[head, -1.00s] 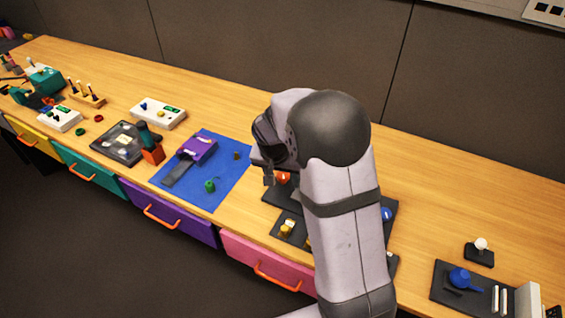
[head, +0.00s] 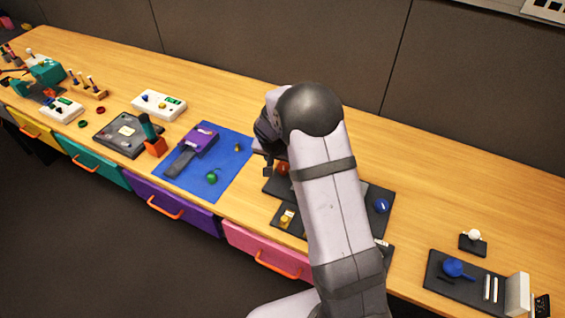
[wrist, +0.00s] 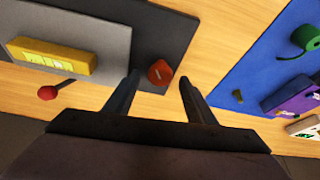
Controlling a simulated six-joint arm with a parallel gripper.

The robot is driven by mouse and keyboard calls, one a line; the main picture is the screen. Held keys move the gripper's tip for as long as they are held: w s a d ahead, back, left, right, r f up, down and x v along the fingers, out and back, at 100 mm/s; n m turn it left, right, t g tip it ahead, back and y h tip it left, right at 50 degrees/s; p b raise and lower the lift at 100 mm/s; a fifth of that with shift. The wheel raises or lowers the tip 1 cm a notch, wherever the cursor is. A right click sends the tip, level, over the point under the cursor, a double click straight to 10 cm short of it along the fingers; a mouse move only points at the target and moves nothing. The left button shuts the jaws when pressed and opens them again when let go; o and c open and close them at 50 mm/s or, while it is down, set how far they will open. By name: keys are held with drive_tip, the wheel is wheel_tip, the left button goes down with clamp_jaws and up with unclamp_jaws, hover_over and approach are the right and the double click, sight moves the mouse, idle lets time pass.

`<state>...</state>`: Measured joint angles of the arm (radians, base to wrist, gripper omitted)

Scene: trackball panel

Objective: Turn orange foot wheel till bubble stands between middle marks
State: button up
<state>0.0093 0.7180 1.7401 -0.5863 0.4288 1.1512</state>
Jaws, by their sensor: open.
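The orange foot wheel (wrist: 160,72) stands at the edge of a dark plate in the wrist view, with a pale line on its top. It also shows in the head view (head: 283,168), partly hidden by my arm. My gripper (wrist: 159,77) is open, its fingertips on either side of the wheel in the picture; I cannot tell whether they touch it. In the head view my gripper (head: 268,170) is beside the wheel. A yellow level (wrist: 50,57) with a yellow-green marked window lies on a grey plate; its bubble is too small to make out.
A red-knobbed lever (wrist: 47,93) is left of my gripper in the wrist view. A blue mat (head: 228,180) with a purple device (head: 201,140) and a green item (head: 211,178) lies left of the plates. A blue ball (head: 382,206) is right of my arm. Bare wood lies behind.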

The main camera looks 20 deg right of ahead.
drive_tip(key=shift+w+d+f, duration=0.15)
drive_tip(key=shift+w+f, duration=0.05)
drive_tip(key=shift+f, duration=0.5)
drive_tip(key=c, duration=1)
